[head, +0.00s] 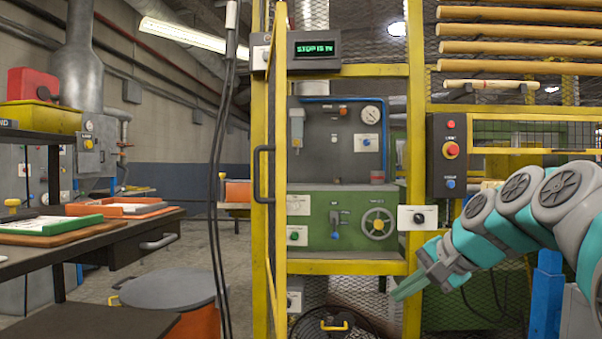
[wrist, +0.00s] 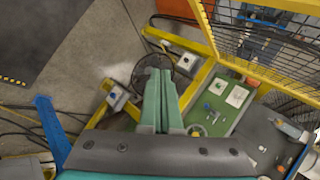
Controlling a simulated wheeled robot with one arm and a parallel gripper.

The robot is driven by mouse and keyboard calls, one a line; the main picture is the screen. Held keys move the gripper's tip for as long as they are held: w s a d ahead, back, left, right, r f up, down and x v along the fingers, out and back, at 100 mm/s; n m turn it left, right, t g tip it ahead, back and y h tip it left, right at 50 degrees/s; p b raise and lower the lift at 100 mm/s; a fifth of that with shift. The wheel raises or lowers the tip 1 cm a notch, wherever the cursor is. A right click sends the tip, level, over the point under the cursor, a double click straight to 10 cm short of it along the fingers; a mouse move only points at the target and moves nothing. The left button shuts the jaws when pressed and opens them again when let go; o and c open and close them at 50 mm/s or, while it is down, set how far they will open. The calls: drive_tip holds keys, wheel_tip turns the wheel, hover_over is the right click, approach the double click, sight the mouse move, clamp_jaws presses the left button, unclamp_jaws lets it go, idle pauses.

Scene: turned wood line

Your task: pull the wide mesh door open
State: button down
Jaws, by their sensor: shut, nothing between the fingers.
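The wide mesh door looks like the narrow yellow frame (head: 279,215) left of the machine bay in the head view. It seems to be seen nearly edge-on, so its mesh and exact angle are hard to tell. A black bar handle (head: 257,175) is on its left side. My gripper (head: 398,294) is to the right, low in front of the bay's right post, well apart from the handle. Its teal fingers are together and empty. They also show in the wrist view (wrist: 160,85), above the floor and yellow framing. The handle is not recognisable there.
A green machine panel (head: 330,240) sits inside the bay. A control box (head: 447,155) is on the right post. A lidded orange drum (head: 175,290) and hanging black cables (head: 218,180) stand left of the door. A dark workbench (head: 90,245) lies further left.

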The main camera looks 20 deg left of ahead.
drive_tip(key=w+a+r+y, duration=0.2)
drive_tip(key=r+y, duration=0.1)
drive_tip(key=r, duration=0.4)
drive_tip(key=w+a+r+t+y+b, duration=0.1)
drive_tip(key=w+a+r+y, duration=0.15)
drive_tip(key=r, duration=0.45)
drive_tip(key=w+a+r+y, duration=0.2)
drive_tip(key=w+a+r, duration=0.1)
drive_tip(key=r, duration=0.4)
drive_tip(key=s+a+r+n+g+y, duration=0.1)
drive_tip(key=s+r+n+y, duration=0.1)
drive_tip(key=s, duration=0.3)
drive_tip(key=s+p+x, duration=0.2)
drive_tip(key=x, duration=1.1)
drive_tip(key=shift+s+a, duration=0.25)
drive_tip(key=shift+a, duration=0.15)
drive_tip(key=shift+f, duration=0.15)
